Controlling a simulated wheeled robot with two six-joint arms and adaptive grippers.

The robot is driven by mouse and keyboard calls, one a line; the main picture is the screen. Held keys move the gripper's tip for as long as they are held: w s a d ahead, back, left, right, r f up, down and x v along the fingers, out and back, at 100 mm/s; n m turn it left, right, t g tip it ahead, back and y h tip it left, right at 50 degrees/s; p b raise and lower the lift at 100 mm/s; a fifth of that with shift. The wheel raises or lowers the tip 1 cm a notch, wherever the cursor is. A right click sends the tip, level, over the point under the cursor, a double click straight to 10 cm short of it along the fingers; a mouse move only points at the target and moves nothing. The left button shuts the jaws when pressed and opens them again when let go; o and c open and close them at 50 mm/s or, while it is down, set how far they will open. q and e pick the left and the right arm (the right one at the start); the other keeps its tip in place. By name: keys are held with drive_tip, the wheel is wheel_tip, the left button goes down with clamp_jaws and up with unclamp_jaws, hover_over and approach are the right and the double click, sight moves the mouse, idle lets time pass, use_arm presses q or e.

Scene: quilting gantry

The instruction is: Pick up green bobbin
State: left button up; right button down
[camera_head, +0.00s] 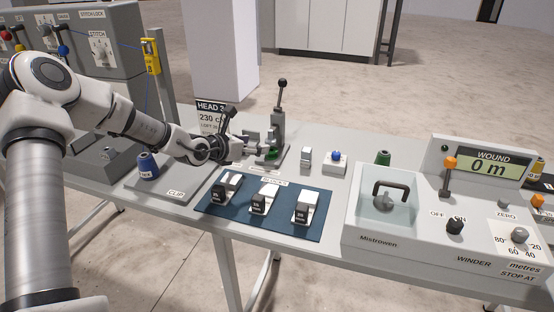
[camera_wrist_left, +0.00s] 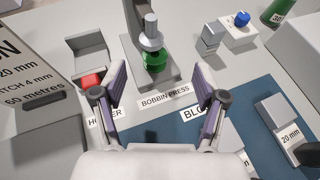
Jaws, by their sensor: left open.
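The green bobbin (camera_wrist_left: 155,62) sits in the bobbin press (camera_wrist_left: 148,32), under its grey plunger. In the head view the green bobbin (camera_head: 271,155) shows as a small patch at the foot of the press (camera_head: 279,118). My left gripper (camera_wrist_left: 160,80) is open and empty, with its fingers spread left and right on the near side of the press. In the head view the left gripper (camera_head: 262,143) reaches in from the left beside the press and partly covers it. My right gripper is in neither view.
A blue mat (camera_head: 285,222) holds three blocks. A red piece (camera_wrist_left: 91,80) sits in the holder left of the press. A green cone (camera_head: 383,158) stands by the winder (camera_head: 450,240). A blue cone (camera_head: 148,166) stands at left. A blue-knobbed switch (camera_head: 336,160) is right of the press.

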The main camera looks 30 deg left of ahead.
use_arm(q)
drive_tip(key=b, duration=0.3)
approach(271, 153)
drive_tip(key=w+f, duration=0.2)
drive_tip(key=shift+w, duration=0.25)
drive_tip(key=x, duration=0.4)
drive_tip(key=p+x, duration=0.1)
drive_tip(key=x, duration=0.2)
drive_tip(key=shift+w+a+r, duration=0.2)
drive_tip(key=shift+a+r, duration=0.15)
drive_tip(key=shift+r, duration=0.05)
drive_tip(key=shift+w+f, duration=0.15)
drive_tip(key=shift+w, duration=0.1)
drive_tip(key=shift+s, duration=0.1)
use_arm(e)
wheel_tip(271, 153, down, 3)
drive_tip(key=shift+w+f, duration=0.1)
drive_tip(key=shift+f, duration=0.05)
use_arm(q)
drive_tip(key=c, duration=0.9)
